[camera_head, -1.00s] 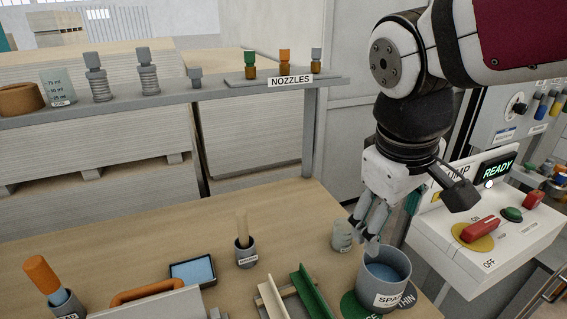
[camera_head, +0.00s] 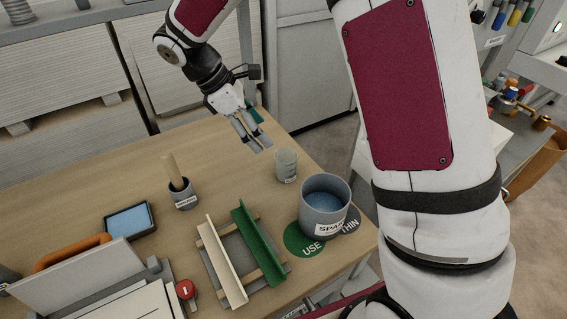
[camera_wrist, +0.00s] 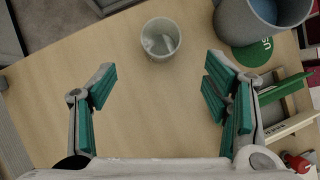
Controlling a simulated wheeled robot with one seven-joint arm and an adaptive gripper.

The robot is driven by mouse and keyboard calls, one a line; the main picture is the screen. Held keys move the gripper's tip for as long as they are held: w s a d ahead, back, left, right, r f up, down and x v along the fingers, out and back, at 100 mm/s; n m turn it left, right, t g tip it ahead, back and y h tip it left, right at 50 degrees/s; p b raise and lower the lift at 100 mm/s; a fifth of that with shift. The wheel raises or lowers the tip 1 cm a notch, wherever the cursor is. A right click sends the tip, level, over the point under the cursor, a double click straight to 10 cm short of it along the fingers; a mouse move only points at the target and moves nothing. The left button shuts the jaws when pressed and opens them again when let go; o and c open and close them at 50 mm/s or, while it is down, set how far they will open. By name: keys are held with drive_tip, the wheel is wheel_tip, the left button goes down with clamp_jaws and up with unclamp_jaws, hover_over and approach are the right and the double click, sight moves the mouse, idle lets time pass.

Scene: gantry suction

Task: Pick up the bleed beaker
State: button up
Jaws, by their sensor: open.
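A small clear beaker (camera_head: 286,165) stands upright on the wooden table, just behind and left of a grey pot. It also shows in the wrist view (camera_wrist: 160,41), top centre, ahead of the fingers, with something pale visible in it. Any lettering on it is too small to read. My gripper (camera_head: 254,145) is open and empty, to the left of the beaker in the head view and apart from it. In the wrist view my gripper (camera_wrist: 160,80) has its green-padded fingers spread wide, with only bare table between them.
The grey pot (camera_head: 325,209) of blue liquid stands close to the beaker, by a green "USE" disc (camera_head: 300,241). A green and cream rack (camera_head: 246,247), a cup with a wooden stick (camera_head: 181,195) and a blue pad (camera_head: 130,221) lie left. Table behind the cup is clear.

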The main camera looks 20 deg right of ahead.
sight(286, 160)
drive_tip(key=p+x, duration=0.1)
drive_tip(key=x, duration=1.2)
drive_tip(key=shift+r, duration=0.1)
drive_tip(key=shift+c, duration=0.4)
drive_tip(key=c, duration=1.2)
